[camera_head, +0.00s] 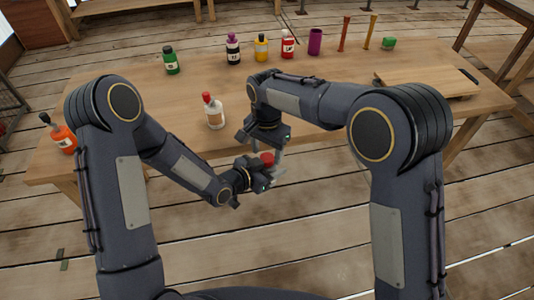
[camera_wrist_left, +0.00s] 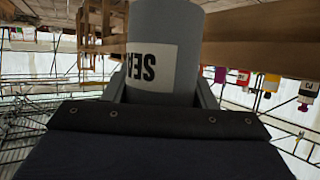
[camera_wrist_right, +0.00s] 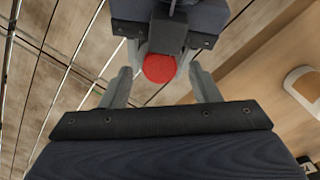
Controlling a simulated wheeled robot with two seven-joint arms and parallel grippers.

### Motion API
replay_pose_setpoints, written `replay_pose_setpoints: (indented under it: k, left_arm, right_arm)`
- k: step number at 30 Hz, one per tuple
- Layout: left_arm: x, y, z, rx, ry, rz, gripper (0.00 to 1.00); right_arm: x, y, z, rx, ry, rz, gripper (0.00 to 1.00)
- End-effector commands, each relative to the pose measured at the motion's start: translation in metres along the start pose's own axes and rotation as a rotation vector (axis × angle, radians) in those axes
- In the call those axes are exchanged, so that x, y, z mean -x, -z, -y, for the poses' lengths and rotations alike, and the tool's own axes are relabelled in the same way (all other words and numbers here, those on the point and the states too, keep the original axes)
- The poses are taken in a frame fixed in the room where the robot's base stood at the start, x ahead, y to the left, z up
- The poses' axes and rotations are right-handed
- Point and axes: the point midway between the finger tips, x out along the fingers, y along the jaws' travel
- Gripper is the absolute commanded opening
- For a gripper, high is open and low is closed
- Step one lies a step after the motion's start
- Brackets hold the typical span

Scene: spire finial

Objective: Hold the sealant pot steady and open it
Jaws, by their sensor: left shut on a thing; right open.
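The sealant pot is a grey cylinder with a white label reading "SEA" (camera_wrist_left: 160,62) in the left wrist view. My left gripper (camera_wrist_left: 162,88) is shut around its body. The pot's red lid (camera_head: 267,157) shows in the head view, in front of the table edge; most of the pot is hidden there. My right gripper (camera_wrist_right: 163,82) is open above it. In the right wrist view the round red lid (camera_wrist_right: 160,68) shows from above, between or just beyond the open fingertips. I cannot tell whether they touch it.
The wooden table (camera_head: 330,105) carries a white bottle with a red cap (camera_head: 214,113), a green bottle (camera_head: 171,62), an orange bottle (camera_head: 62,138) and several coloured containers along the back. A board (camera_head: 428,82) lies at the right. Floor in front is clear.

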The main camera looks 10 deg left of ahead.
Motion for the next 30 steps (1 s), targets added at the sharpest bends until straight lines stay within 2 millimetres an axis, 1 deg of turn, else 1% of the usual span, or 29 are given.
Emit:
replay_pose_setpoints:
  k: [1, 3, 7, 8, 10, 15, 17, 20, 30]
  left_arm:
    - [0.0, 0.0, 0.0, 0.0, 0.0, -0.001, 0.0]
    - [0.0, 0.0, 0.0, 0.0, 0.0, -0.001, 0.0]
    - [0.0, 0.0, 0.0, 0.0, 0.0, -0.001, 0.0]
    - [0.0, 0.0, 0.0, 0.0, 0.0, -0.001, 0.0]
    - [0.0, 0.0, 0.0, 0.0, 0.0, -0.001, 0.0]
    - [0.0, 0.0, 0.0, 0.0, 0.0, -0.001, 0.0]
    - [0.0, 0.0, 0.0, 0.0, 0.0, -0.001, 0.0]
    - [0.0, 0.0, 0.0, 0.0, 0.0, -0.001, 0.0]
    - [0.0, 0.0, 0.0, 0.0, 0.0, -0.001, 0.0]
  right_arm:
    - [0.009, 0.0, 0.001, 0.001, 0.003, -0.002, 0.56]
    - [0.018, 0.0, 0.001, 0.001, 0.004, -0.002, 0.56]
    - [0.027, 0.0, 0.0, 0.0, 0.001, -0.001, 0.56]
    - [0.028, 0.0, 0.0, 0.0, 0.001, 0.0, 0.52]
    - [0.032, 0.0, 0.0, 0.0, 0.001, 0.0, 0.52]
    - [0.058, 0.0, 0.001, 0.0, 0.004, -0.002, 0.52]
    - [0.061, 0.0, 0.0, 0.0, 0.001, 0.0, 0.52]
    - [0.053, 0.0, -0.001, 0.0, -0.003, 0.002, 0.52]
    - [0.002, -0.001, -0.001, -0.001, -0.003, 0.003, 0.52]
